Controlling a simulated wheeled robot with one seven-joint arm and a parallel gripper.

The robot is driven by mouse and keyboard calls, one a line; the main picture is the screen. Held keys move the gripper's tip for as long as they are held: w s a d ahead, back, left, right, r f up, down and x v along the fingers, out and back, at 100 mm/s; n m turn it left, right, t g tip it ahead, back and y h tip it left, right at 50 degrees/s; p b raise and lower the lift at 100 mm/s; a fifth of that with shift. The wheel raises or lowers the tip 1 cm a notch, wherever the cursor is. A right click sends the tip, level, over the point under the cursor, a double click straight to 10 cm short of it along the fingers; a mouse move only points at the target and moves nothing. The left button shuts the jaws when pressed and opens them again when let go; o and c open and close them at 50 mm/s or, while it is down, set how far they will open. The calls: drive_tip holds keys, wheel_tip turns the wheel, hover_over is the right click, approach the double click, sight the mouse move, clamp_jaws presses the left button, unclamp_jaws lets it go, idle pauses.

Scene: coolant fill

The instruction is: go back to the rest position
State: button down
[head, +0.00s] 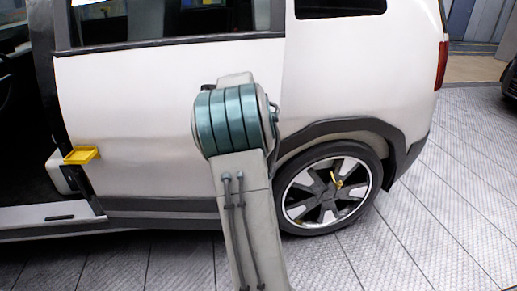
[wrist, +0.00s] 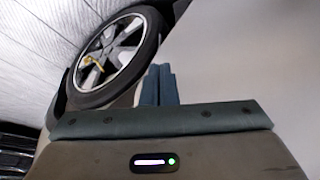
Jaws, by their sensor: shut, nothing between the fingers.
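My gripper (wrist: 161,84) shows in the wrist view as teal fingers held together, with nothing between them. It points toward the white side of a car (wrist: 235,60), and the gap to the car is hard to judge. In the head view my own arm stands in the middle, in front of the car (head: 130,90), and hides the gripper.
The car's rear wheel (head: 300,206) is right of my arm, with a small yellow piece (head: 337,181) at its hub. A yellow tray (head: 81,155) sits at the open doorway on the left. Grey patterned floor (head: 450,220) is clear at right.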

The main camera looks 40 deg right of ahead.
wheel_tip(320, 180, up, 6)
drive_tip(key=s, duration=0.2)
drive_tip(key=shift+s+a+r+p, duration=0.15)
drive_tip(key=shift+a+p, duration=0.2)
drive_tip(key=shift+a, duration=0.05)
drive_tip(key=shift+a, duration=0.1)
drive_tip(key=s+a+r+n+y+p, duration=0.1)
drive_tip(key=s+a+r+n+p, duration=0.25)
drive_tip(key=a, duration=0.55)
drive_tip(key=s+a+r+n+y+p, duration=0.1)
drive_tip(key=s+a+r+p, duration=0.25)
drive_tip(key=s+a, duration=0.45)
drive_tip(key=s+a+r+n+y+p, duration=0.1)
drive_tip(key=s+a+r+n+p, duration=0.2)
drive_tip(key=a, duration=0.7)
drive_tip(key=s+a+f+n+p, duration=0.2)
drive_tip(key=s+a, duration=0.3)
drive_tip(key=s, duration=0.4)
drive_tip(key=shift+s+p, duration=0.4)
drive_tip(key=shift+p, duration=0.15)
drive_tip(key=shift+n, duration=0.25)
